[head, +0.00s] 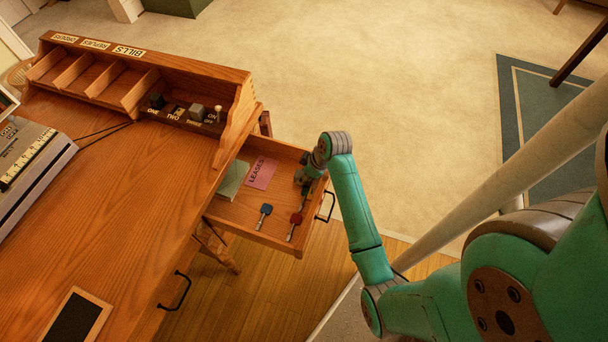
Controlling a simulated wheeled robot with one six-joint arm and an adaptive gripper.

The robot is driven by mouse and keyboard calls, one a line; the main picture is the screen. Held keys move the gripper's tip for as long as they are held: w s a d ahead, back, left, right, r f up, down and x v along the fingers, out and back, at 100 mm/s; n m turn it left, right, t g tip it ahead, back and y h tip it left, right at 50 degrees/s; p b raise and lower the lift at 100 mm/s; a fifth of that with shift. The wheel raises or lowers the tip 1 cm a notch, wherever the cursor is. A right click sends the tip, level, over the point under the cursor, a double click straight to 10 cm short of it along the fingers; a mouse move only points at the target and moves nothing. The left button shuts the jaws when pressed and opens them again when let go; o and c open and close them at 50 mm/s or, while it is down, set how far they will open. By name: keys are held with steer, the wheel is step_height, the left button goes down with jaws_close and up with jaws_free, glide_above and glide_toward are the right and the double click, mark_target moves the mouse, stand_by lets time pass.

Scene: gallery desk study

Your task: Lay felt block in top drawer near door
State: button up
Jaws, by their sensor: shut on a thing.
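The top drawer (238,217) is pulled out from the right side of the wooden desk. My gripper (304,186) is over the drawer's right end, close to its front with the black handle, pointing down. It is shut on a small dark grey thing, which I take to be the felt block (298,177); it is mostly hidden by the fingers. I cannot tell whether the block touches the drawer floor. In the drawer lie a green book (233,180), a pink LEASES card (262,172), a blue-headed key (264,213) and a red-headed key (295,224).
The desk organiser (135,75) has labelled slots, with small dark and grey blocks (197,110) at its right end. A grey machine (35,155) and a dark framed panel (76,318) are on the desk. A pale slanting post (500,180) stands right of my arm.

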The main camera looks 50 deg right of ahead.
steer(key=shift+f, duration=0.15)
steer(key=o, duration=1.1)
steer(key=v, duration=1.2)
steer(key=shift+w, duration=0.1)
